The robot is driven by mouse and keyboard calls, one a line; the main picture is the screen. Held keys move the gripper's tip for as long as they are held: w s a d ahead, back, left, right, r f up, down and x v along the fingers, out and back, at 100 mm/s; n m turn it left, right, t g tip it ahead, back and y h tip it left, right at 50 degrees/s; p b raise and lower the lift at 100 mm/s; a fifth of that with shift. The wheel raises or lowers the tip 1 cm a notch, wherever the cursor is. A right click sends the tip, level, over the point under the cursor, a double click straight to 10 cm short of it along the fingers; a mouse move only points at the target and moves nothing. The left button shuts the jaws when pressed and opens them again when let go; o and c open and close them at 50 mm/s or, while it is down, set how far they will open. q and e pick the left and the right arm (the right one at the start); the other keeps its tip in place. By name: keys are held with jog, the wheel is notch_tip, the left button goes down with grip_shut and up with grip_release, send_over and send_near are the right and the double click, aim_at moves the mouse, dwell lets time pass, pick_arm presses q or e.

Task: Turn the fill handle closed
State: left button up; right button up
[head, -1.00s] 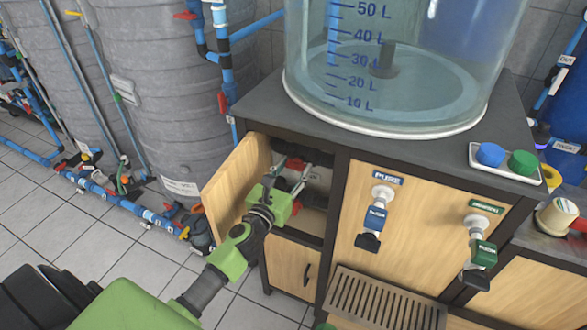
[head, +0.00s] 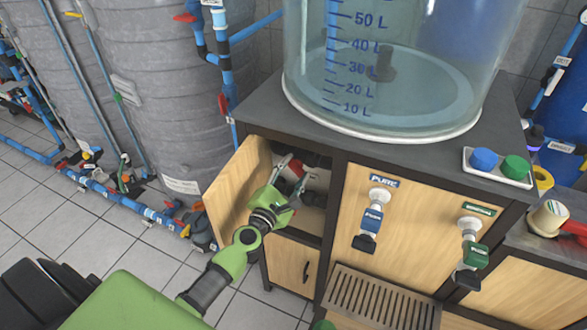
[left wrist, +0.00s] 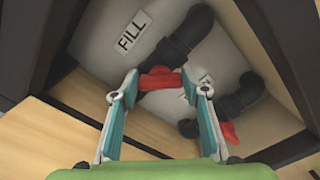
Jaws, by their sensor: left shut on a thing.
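The red fill handle (left wrist: 160,79) sits on a black pipe inside the open cabinet, near the white FILL label (left wrist: 132,32). My left gripper (left wrist: 167,80) has its fingertips closed on this handle, one on each side. In the head view my left gripper (head: 293,173) reaches into the cabinet opening, tilted, with a bit of red between its fingers. A second red handle (left wrist: 228,134) is on another black pipe at lower right in the wrist view, just right of the right finger; a label near it is partly hidden. My right gripper is not in view.
The open wooden door (head: 236,184) stands just left of the gripper. The cabinet frame closes in on the right. A clear water tank (head: 400,95) stands on the dark counter above. PURE (head: 371,220) and green-labelled taps (head: 473,255) project from the front panel.

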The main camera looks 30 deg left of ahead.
pick_arm(q)
jog(key=m+p, duration=0.1)
jog(key=m, duration=0.3)
jog(key=shift+d+m, duration=0.1)
jog(key=shift+m, duration=0.2)
jog(key=shift+f+m+p, duration=0.2)
jog(key=shift+m+p, duration=0.35)
jog(key=shift+m, duration=1.65)
jog(key=o, duration=1.1)
jog(key=shift+s, duration=0.1)
jog(key=s, duration=1.1)
jog(key=shift+s+d, duration=0.35)
jog(key=shift+s, duration=0.05)
